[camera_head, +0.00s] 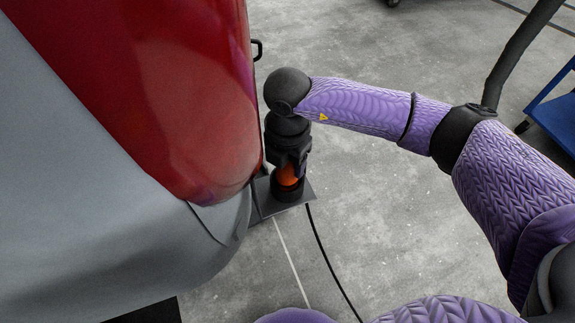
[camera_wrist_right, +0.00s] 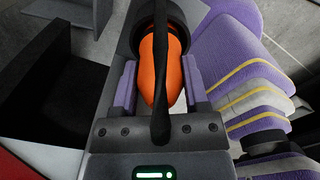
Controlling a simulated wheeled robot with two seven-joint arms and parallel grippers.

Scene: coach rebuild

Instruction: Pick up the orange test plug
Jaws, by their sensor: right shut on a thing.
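The orange test plug (camera_head: 289,176) is partly hidden by my right gripper (camera_head: 291,165), which points down over it. In the right wrist view the plug (camera_wrist_right: 150,75) lies between the purple pads of my right gripper (camera_wrist_right: 160,88), which is shut on it. A thin black part crosses in front of the plug there. A black round holder (camera_head: 288,190) surrounds the plug's lower end, on a small grey plate. I cannot tell whether the plug is seated in it. My left gripper is not in view.
A large red and grey vehicle body (camera_head: 160,90) fills the left, close beside my right gripper. A black cable (camera_head: 325,250) runs over the floor from near the plate. A blue cart (camera_head: 556,115) stands at the right edge.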

